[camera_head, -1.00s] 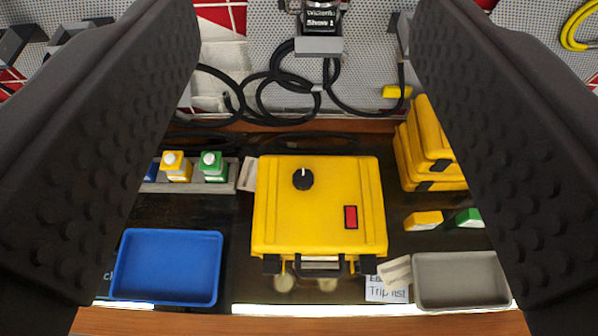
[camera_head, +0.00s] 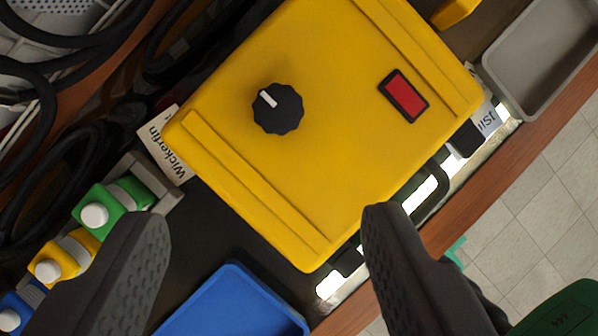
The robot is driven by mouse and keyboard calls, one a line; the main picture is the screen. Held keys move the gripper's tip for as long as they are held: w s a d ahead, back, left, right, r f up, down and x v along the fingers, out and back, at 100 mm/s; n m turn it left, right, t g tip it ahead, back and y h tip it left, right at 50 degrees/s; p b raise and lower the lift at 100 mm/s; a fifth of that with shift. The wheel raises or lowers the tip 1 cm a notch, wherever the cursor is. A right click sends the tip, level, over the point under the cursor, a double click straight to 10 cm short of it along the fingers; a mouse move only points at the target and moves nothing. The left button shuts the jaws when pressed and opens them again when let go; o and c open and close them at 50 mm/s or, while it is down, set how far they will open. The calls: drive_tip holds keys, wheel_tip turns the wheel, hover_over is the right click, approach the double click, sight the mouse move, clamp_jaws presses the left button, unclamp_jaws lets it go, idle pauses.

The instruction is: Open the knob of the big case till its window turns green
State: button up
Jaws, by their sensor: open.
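The big yellow case (camera_head: 330,165) lies closed on the dark bench top and fills the middle of the view, turned at an angle in the picture. Its black round knob (camera_head: 278,108) sits on the lid, with a white pointer mark toward the upper left. Its window (camera_head: 404,96) is red in a black frame, to the right of the knob. My gripper (camera_head: 265,220) is open and empty. Its two dark fingers show at the bottom of the view, with the knob above and between them in the picture. No contact with the knob shows.
A blue tray (camera_head: 235,305) lies below the case and a grey tray (camera_head: 535,60) at the upper right. Green (camera_head: 115,203) and yellow (camera_head: 68,257) bottles stand in a rack at left. Black cables (camera_head: 45,130) lie at the upper left. The wooden bench edge (camera_head: 490,190) runs along the right.

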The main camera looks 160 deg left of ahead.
sight(278, 114)
drive_tip(key=x, duration=0.5)
drive_tip(key=p+x, duration=0.1)
drive_tip(key=x, duration=0.3)
drive_tip(key=s+x, duration=0.1)
drive_tip(key=x, duration=0.4)
drive_tip(key=shift+w+f+p, duration=0.15)
drive_tip(key=shift+f+p, duration=0.15)
drive_tip(key=shift+f, duration=0.2)
drive_tip(key=shift+a, duration=0.1)
drive_tip(key=c, duration=1)
